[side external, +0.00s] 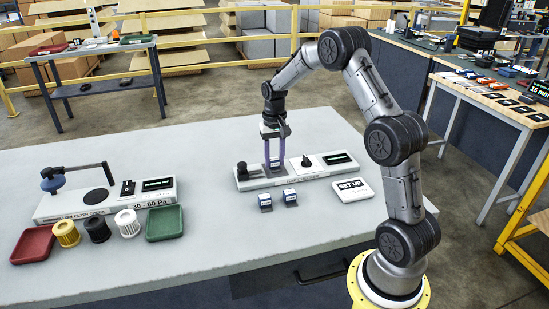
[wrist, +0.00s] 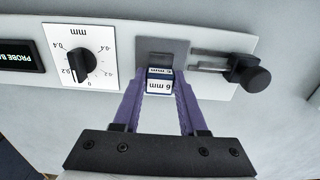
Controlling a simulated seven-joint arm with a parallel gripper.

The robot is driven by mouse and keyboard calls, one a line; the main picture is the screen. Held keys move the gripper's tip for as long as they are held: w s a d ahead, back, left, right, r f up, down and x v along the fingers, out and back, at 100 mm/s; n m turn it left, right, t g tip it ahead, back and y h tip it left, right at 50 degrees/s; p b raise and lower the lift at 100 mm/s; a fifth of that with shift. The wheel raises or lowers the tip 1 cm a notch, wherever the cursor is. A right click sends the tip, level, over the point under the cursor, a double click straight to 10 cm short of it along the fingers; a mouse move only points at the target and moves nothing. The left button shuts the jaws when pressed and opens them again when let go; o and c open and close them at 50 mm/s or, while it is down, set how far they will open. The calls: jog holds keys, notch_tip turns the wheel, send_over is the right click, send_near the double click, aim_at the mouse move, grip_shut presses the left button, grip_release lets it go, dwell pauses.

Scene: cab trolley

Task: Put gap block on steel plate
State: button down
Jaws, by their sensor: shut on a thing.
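My gripper (side external: 275,155) points down with its purple fingers shut on a gap block (wrist: 159,84), white and dark blue and marked "6 mm". In the wrist view the block sits between the fingertips, at the near edge of the grey steel plate (wrist: 176,47) on the gauge. I cannot tell whether the block touches the plate. In the side view the fingers and block hide most of the plate. Two similar blocks stand on the table in front of the gauge, a left one (side external: 265,202) and a right one (side external: 290,198).
The gauge base (side external: 255,184) carries a black knob (wrist: 256,79) on a rod, a dial (wrist: 82,60) and a display (side external: 340,158). Filters and a green tray (side external: 165,223) are far left. The table between is clear.

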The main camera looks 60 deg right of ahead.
aim_at(274, 160)
jog(key=shift+c, duration=2.2)
grip_release()
notch_tip(274, 160, up, 12)
jog(key=s+a+r+n+t, duration=0.1)
jog(key=s+a+r, duration=0.1)
jog(key=a+r, duration=0.15)
jog(key=s+a+r+n, duration=0.1)
jog(key=s+a+r, duration=0.15)
jog(key=a, duration=0.25)
jog(key=s+a+n+t, duration=0.2)
jog(key=s+a+n, duration=0.1)
jog(key=s+a, duration=0.4)
jog(key=s+a+f+n+t, duration=0.1)
jog(key=s+a+n, duration=0.3)
jog(key=s, duration=0.9)
jog(key=shift+a+t, duration=0.8)
jog(key=shift+a, duration=1.05)
